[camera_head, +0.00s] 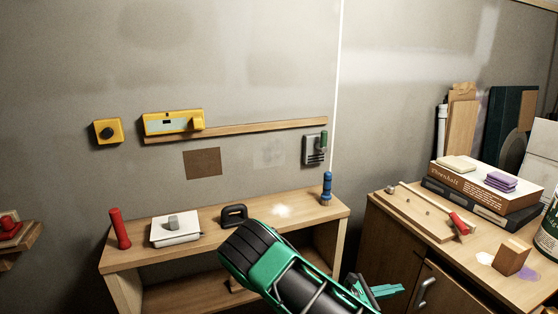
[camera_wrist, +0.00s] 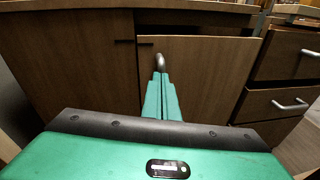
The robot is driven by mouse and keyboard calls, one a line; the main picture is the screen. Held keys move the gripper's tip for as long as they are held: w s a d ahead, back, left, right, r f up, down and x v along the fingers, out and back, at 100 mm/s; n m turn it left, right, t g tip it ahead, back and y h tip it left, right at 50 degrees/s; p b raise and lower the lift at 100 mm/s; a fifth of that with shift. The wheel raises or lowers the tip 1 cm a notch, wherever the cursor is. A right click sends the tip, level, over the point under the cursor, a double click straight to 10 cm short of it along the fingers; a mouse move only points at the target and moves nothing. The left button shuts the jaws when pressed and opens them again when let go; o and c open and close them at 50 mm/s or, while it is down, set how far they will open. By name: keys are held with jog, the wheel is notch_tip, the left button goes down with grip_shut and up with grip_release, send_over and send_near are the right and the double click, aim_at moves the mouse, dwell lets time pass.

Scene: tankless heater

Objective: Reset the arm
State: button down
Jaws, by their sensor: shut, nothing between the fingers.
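My gripper (camera_head: 386,291) is green and shows at the lower middle-right of the head view, at the end of my green and black arm. Its fingers are together and empty, pointing right in front of the cabinet. In the wrist view, the shut fingers (camera_wrist: 161,98) point ahead toward a brown cabinet door (camera_wrist: 200,75). A curved metal handle (camera_wrist: 160,62) on that door shows just beyond the fingertips. I cannot tell whether the fingertips touch the handle.
Drawers (camera_wrist: 285,55) are right of the door.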

jog(key=s+d+r+m+g+y, duration=0.3)
jog(key=s+r+m+g+y, duration=0.15)
jog(key=s+r+m, duration=0.3)
jog(key=s+d+r+m+g+y, duration=0.3)
jog(key=s+r+m+y, duration=0.25)
jog(key=s+m, duration=0.2)
jog(key=s+a+r+m+t+y, duration=0.2)
jog(key=s+r+m+y, duration=0.1)
jog(key=s+r+m, duration=0.2)
jog(key=s+a+r+m+t+y, duration=0.2)
jog(key=s+r+m, duration=0.3)
jog(key=s+r, duration=0.4)
jog(key=s+y, duration=0.1)
jog(key=s, duration=0.2)
jog(key=shift+y, duration=0.3)
jog(key=shift+r, duration=0.1)
jog(key=shift+w+f, duration=0.25)
jog(key=shift+w, duration=0.3)
